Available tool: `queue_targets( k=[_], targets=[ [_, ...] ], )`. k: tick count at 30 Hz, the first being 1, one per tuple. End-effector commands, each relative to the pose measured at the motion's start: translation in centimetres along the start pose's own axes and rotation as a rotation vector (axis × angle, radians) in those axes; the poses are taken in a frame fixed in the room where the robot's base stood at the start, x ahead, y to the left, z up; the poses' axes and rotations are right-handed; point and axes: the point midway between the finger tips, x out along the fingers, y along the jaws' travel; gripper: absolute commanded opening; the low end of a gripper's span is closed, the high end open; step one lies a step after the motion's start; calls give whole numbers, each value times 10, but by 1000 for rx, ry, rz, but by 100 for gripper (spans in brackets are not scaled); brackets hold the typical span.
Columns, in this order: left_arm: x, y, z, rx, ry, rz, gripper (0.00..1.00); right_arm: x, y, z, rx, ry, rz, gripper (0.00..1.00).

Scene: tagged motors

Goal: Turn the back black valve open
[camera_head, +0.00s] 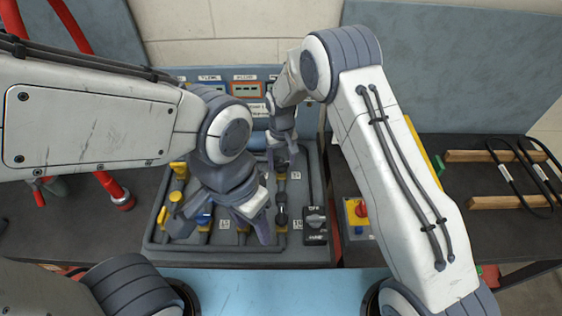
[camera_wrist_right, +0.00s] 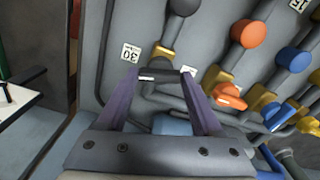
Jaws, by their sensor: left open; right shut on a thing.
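The grey valve board (camera_head: 155,238) lies on the bench with black valves in its right column. A front black valve (camera_head: 281,218) shows in the head view. My right gripper (camera_head: 283,158) is over the back of that column. In the right wrist view its purple fingers (camera_wrist_right: 166,76) are closed around a dark handle beside a "30" tag (camera_wrist_right: 130,52); this appears to be the back black valve (camera_wrist_right: 163,89), partly hidden by the fingers. My left gripper (camera_head: 257,226) is open and empty, over the middle of the board, left of the black valves.
Yellow valves (camera_head: 179,170) and a blue valve (camera_head: 204,219) stand on the board's left. A black switch box (camera_head: 315,226) is at the board's right edge. A yellow box with a red knob (camera_head: 357,212) stands further right. A display panel (camera_head: 246,90) is behind.

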Motion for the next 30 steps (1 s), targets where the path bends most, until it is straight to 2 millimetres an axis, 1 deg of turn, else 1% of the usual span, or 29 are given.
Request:
queue_targets(
  k=[1,9,30],
  targets=[
    [4,0,0,0,0,0,50,1,0,0,-44,1,0,12],
    [13,-1,1,1,0,0,50,1,0,0,-301,0,0,12],
    [28,-2,2,2,0,0,50,0,0,0,-958,0,0,12]
  ],
)
